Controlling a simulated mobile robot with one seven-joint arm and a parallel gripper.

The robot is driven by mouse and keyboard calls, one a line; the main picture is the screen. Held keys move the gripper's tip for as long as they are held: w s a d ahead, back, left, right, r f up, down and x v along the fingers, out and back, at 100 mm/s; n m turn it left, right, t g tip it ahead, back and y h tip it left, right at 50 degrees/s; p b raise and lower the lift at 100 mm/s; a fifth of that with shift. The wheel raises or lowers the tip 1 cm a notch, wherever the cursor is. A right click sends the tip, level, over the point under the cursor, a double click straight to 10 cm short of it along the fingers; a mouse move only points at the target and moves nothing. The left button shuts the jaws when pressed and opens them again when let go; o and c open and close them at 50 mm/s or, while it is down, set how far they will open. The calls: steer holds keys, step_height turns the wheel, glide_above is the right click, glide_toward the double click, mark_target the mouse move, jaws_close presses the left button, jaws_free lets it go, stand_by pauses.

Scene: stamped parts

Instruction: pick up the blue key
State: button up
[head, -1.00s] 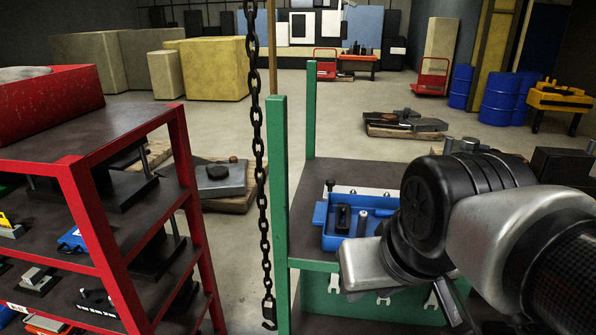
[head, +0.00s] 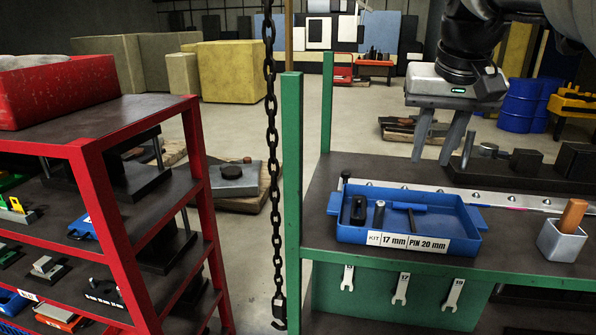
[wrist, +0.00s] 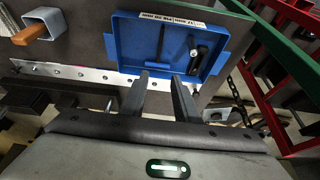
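I cannot make out a blue key for certain in either view. A small blue object with a white label (head: 83,228) lies on the red rack's upper inner shelf at the left, too small to identify. My gripper (head: 431,161) is above the bench behind the blue tray (head: 462,241), fingers pointing down, open and empty. The tray, labelled for a 17 mm and a 20 mm pin kit, holds a black block (head: 359,210), a grey pin (head: 379,213) and a thin dark bar.
A hanging chain (head: 271,130) and green post (head: 291,180) stand between the red rack (head: 95,200) and the bench. A grey holder with an orange block (head: 563,242) stands right of the tray. Several wrenches (head: 401,289) hang below the bench's front edge.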

glide_toward(411, 214)
steer(key=shift+b+x, duration=0.45)
steer(key=shift+x, duration=3.2)
steer(key=shift+f, duration=0.1)
jaws_close()
